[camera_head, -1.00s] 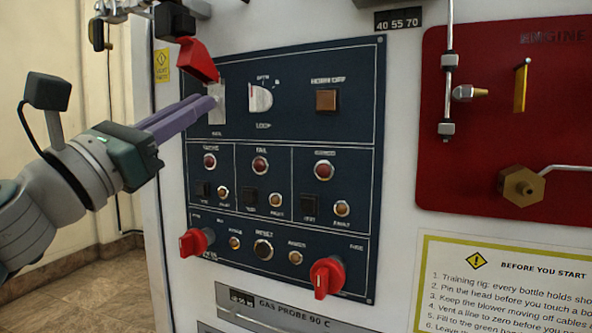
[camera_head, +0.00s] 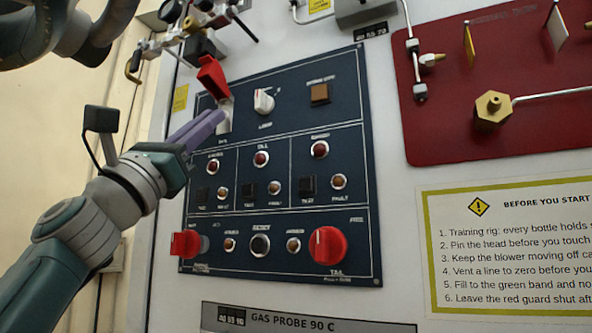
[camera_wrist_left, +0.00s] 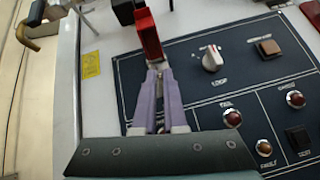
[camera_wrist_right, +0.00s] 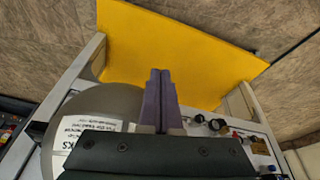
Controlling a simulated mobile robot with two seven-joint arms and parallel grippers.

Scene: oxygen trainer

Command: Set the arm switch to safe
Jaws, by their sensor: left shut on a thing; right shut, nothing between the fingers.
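The dark blue panel (camera_head: 290,118) carries the arm switch (camera_head: 226,112) on a light plate at its upper left. The red guard (camera_head: 213,78) is tilted up above the switch; the guard also shows in the left wrist view (camera_wrist_left: 149,38). My left gripper (camera_head: 219,117) is shut at the switch, just below the guard. Its purple fingers (camera_wrist_left: 158,70) hide the lever, so its exact position cannot be told. My right gripper (camera_wrist_right: 160,74) is shut and empty, away from the panel, above a yellow surface.
A white-pointer rotary knob (camera_head: 264,102) and a brown square button (camera_head: 319,93) sit right of the switch. Red knobs (camera_head: 328,246) stick out at the panel's bottom. Fittings and a hanging hook (camera_head: 134,66) stand above left. A red board (camera_head: 450,120) is at the right.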

